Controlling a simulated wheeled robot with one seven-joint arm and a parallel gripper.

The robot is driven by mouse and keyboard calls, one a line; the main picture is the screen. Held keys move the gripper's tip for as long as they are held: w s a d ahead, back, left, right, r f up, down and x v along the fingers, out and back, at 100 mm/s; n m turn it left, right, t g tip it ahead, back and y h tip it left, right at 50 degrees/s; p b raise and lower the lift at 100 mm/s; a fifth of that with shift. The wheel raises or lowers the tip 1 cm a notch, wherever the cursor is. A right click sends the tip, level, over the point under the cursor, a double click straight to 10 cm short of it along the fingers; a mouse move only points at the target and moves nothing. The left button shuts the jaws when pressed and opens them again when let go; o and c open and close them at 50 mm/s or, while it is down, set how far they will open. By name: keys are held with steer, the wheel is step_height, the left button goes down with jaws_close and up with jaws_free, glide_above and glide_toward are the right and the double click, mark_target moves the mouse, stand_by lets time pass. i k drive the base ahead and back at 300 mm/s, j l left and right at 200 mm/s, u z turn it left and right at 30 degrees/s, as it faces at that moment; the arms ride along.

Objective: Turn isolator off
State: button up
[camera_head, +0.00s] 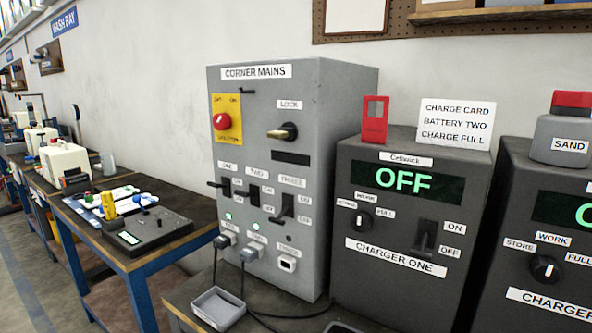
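A grey cabinet labelled CORNER MAINS (313,100) stands on the bench in the middle of the view. On its upper left front is a yellow plate (227,134) with a round red knob (221,121). This looks like the isolator; the plate's small lettering is too blurred to read surely, and I cannot tell the knob's setting. To its right is a black LOCK knob (283,132) with a light-coloured lever. Below are several black lever switches, including one at the right (284,209). Small green lights glow under the left levers. My gripper is not in view.
CHARGER ONE (408,215), its display reading OFF, stands close to the cabinet's right, with another charger (546,240) beyond. A small grey tray (218,308) and cables lie in front. A blue-framed table (125,262) with a control panel is at left.

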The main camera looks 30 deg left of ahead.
mark_target(221, 121)
steer(key=u, duration=1.35)
